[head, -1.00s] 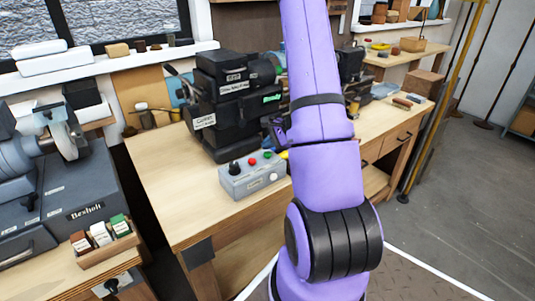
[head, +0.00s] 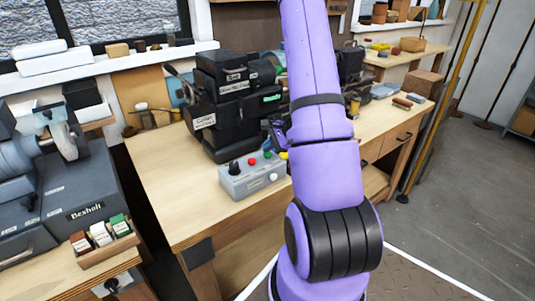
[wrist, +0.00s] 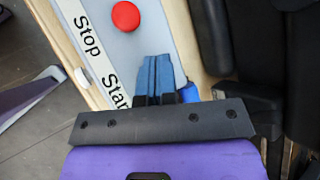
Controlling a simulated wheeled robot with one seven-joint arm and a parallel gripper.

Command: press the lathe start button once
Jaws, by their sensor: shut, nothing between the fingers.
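The grey control box (head: 250,182) sits on the wooden bench in front of the lathe (head: 235,105). It carries a red button (head: 251,161) and a green button (head: 267,154). In the wrist view the red button (wrist: 125,16) is beside the word "Stop" on a white label strip (wrist: 88,40). The word "Start" is partly covered by my gripper, and the green button is hidden there. My gripper (wrist: 157,60) is shut and empty, its blue fingers over the box at the Start end. In the head view its tip is close to the green button; I cannot tell whether they touch.
A black knob (head: 233,167) and a white button (head: 273,177) are also on the box. The dark lathe body stands close behind it. The bench top (head: 175,190) is clear to the left. A grinder (head: 62,135) stands on the left bench.

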